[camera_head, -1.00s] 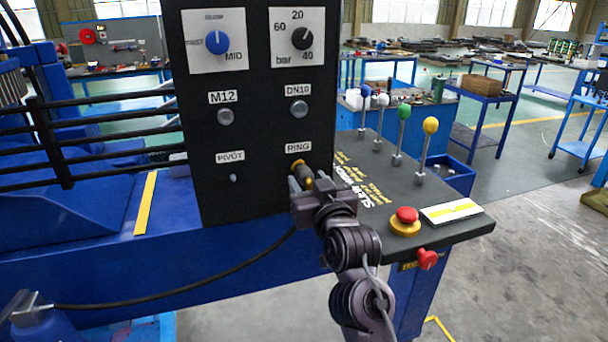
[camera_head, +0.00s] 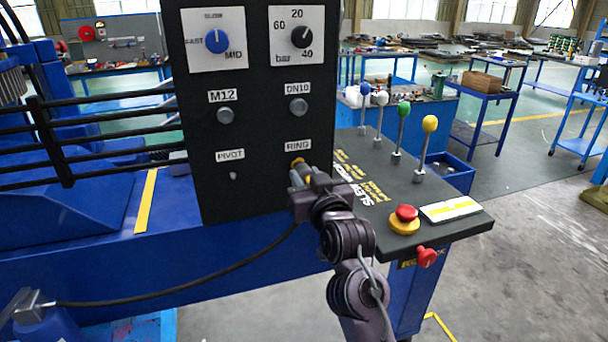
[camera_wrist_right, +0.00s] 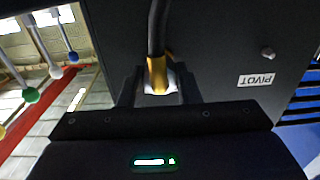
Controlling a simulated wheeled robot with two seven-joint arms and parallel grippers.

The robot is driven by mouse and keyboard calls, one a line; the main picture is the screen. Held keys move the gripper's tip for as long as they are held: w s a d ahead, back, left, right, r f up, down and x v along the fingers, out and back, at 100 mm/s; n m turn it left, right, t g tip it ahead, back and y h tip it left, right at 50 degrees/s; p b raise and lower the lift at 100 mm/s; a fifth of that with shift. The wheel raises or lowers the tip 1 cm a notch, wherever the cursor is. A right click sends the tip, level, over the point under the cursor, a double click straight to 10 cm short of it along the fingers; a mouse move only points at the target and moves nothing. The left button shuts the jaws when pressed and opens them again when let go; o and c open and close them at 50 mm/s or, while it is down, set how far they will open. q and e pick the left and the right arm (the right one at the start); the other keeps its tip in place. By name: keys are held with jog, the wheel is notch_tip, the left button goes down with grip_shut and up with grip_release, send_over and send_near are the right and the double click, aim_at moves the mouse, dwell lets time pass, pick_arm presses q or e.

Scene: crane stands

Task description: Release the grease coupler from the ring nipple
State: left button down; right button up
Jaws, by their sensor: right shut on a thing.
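The grease coupler (camera_head: 299,164) is at the RING position on the black panel (camera_head: 262,190), under the RING label (camera_head: 298,146). Its yellow end shows against the panel, and the nipple behind it is hidden. My right gripper (camera_head: 303,178) is shut on the coupler, close in front of the panel. In the right wrist view, the yellow-and-silver coupler (camera_wrist_right: 158,76) sits between the fingers, with a black hose on it. A black hose (camera_head: 180,292) also runs from the gripper area to the lower left. The bare PIVOT nipple (camera_head: 233,176) is to the left.
Above are the M12 (camera_head: 225,115) and DN10 (camera_head: 299,107) fittings and two knobs. Right of my arm is a sloped console (camera_head: 385,190) with several ball-topped levers, a red stop button (camera_head: 406,214) and a red knob (camera_head: 427,257). Black rails (camera_head: 100,143) stand left of the panel.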

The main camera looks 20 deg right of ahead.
jog(key=shift+s+p, duration=0.4)
jog(key=shift+s, duration=1.7)
